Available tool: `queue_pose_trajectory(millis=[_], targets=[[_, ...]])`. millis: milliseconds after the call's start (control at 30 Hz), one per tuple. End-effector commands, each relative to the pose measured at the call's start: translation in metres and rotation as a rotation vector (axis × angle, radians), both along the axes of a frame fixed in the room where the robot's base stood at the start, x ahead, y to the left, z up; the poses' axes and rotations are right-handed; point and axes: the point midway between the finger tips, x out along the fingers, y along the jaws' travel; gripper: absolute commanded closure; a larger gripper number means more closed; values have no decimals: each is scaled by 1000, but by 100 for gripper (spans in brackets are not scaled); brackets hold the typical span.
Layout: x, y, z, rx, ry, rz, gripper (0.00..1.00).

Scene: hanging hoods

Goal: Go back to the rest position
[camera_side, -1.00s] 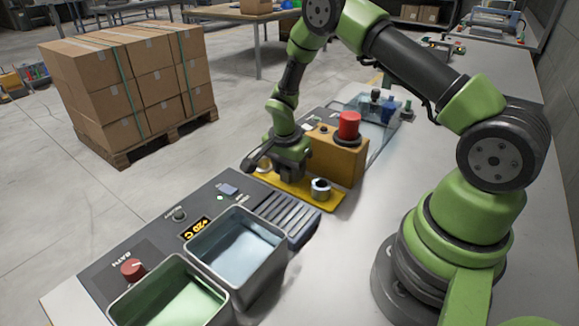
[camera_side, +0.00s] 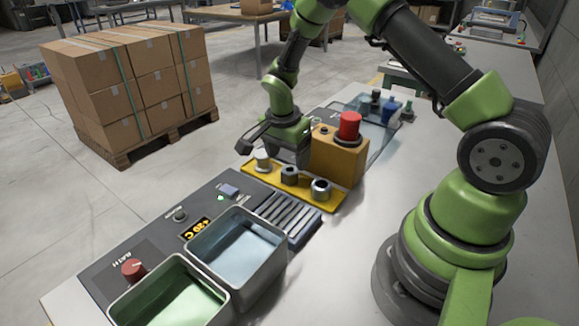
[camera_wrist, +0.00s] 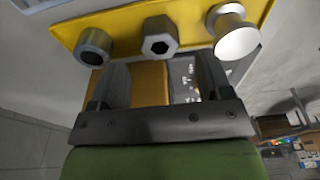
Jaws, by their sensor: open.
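My gripper (camera_side: 283,148) is open and empty, raised above and behind the yellow tray (camera_side: 329,199). Its two fingers show apart in the wrist view (camera_wrist: 160,80), with nothing between them. On the tray, in a row, stand a pale flanged spool (camera_side: 262,161), a dark hex piece (camera_side: 290,176) and a metal ring (camera_side: 320,189). The wrist view shows the ring (camera_wrist: 94,45), the hex piece (camera_wrist: 160,36) and the spool (camera_wrist: 235,32) beyond the fingertips, clear of them.
A tan box with a red button (camera_side: 350,126) stands close beside the gripper. Two open baths, one blue (camera_side: 238,250) and one green (camera_side: 180,303), sit at the front left. A clear tray with small bottles (camera_side: 388,107) lies behind. Bare table lies toward my base.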

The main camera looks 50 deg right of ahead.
Motion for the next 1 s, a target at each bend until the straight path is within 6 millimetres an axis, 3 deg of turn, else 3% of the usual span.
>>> queue_pose_trajectory(millis=[100, 367, 467, 567, 800, 1000], targets=[[1, 3, 24, -1, -5, 2, 28], [0, 9, 54, 2, -10, 19, 28], [-4, 15, 79, 10, -39, 80, 28], [-13, 26, 115, 20, -87, 188, 28], [-61, 58, 197, 28, -230, 512, 28], [-116, 83, 238, 1, -361, 795, 28]])
